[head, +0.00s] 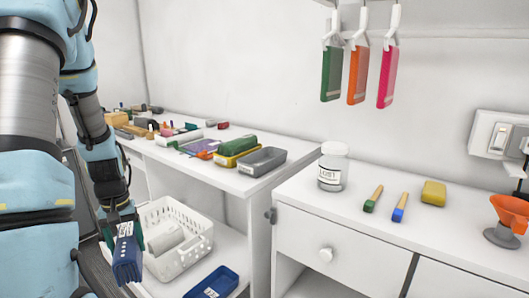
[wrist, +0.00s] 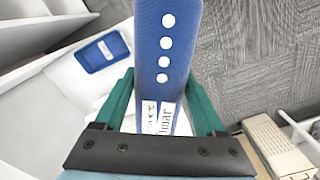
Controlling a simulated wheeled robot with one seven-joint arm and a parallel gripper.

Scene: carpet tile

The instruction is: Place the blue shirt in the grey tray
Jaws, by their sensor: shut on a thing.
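My gripper (head: 122,222) points down at the lower left of the head view, shut on the blue shirt (head: 127,258). The shirt is a narrow, dark blue folded piece with a white label. In the wrist view the shirt (wrist: 168,40) shows white dots in a row and a name label, between the teal fingers of my gripper (wrist: 158,85). It hangs beside the white basket, clear of the white table. The grey tray (head: 262,161) stands on the white table at the middle, near its right end. It looks empty, though its floor is only partly seen.
A white basket (head: 200,246) with a grey roll and a blue tray (head: 212,284) are on the lower shelf. A yellow tray (head: 236,156) with a green item is left of the grey tray. A jar (head: 333,167) stands on the right cabinet. Carpet (wrist: 245,50) lies below.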

